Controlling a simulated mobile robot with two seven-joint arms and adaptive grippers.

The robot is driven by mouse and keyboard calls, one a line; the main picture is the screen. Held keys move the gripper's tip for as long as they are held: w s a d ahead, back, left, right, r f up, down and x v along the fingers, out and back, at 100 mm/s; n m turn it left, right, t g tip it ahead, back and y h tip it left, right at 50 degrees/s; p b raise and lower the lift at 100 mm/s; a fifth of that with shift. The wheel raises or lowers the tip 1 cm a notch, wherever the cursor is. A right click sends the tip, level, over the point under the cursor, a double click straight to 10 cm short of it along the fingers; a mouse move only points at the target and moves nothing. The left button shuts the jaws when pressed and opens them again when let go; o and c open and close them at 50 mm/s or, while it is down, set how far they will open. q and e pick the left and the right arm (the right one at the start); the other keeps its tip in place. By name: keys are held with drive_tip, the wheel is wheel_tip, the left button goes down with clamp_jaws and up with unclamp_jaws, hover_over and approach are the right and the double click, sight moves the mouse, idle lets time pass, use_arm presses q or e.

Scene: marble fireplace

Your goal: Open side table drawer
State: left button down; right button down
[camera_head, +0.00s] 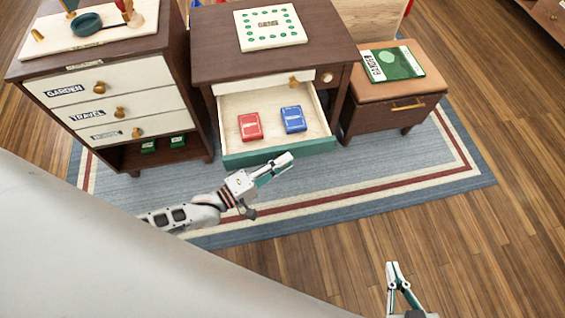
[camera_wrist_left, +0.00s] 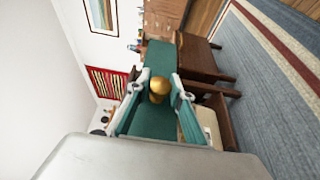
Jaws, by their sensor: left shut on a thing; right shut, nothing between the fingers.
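The dark wood side table (camera_head: 215,50) stands in the middle of the head view. Its drawer (camera_head: 285,146), with a teal front and pale inside, is pulled out. A red card box (camera_head: 250,126) and a blue card box (camera_head: 293,119) lie in it. My left gripper (camera_head: 286,160) is at the drawer front and hides the knob in the head view. In the left wrist view, its fingers are shut on the round gold knob (camera_wrist_left: 158,86) against the teal front (camera_wrist_left: 153,58). My right gripper (camera_head: 392,267) is shut and empty, low over the wood floor.
A cabinet (camera_head: 60,125) with labelled cream drawers stands close on the left. A low brown stool with a gold handle (camera_head: 407,104) and a green book (camera_head: 392,65) stands on the right. A blue-grey rug (camera_head: 400,160) lies in front. Wood floor is clear at lower right.

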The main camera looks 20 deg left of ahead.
use_arm(q)
drive_tip(key=c, duration=1.8)
unclamp_jaws()
drive_tip(key=shift+o, duration=0.2)
drive_tip(key=v, duration=0.7)
drive_tip(key=shift+s+a, duration=0.15)
drive_tip(key=shift+s, duration=0.05)
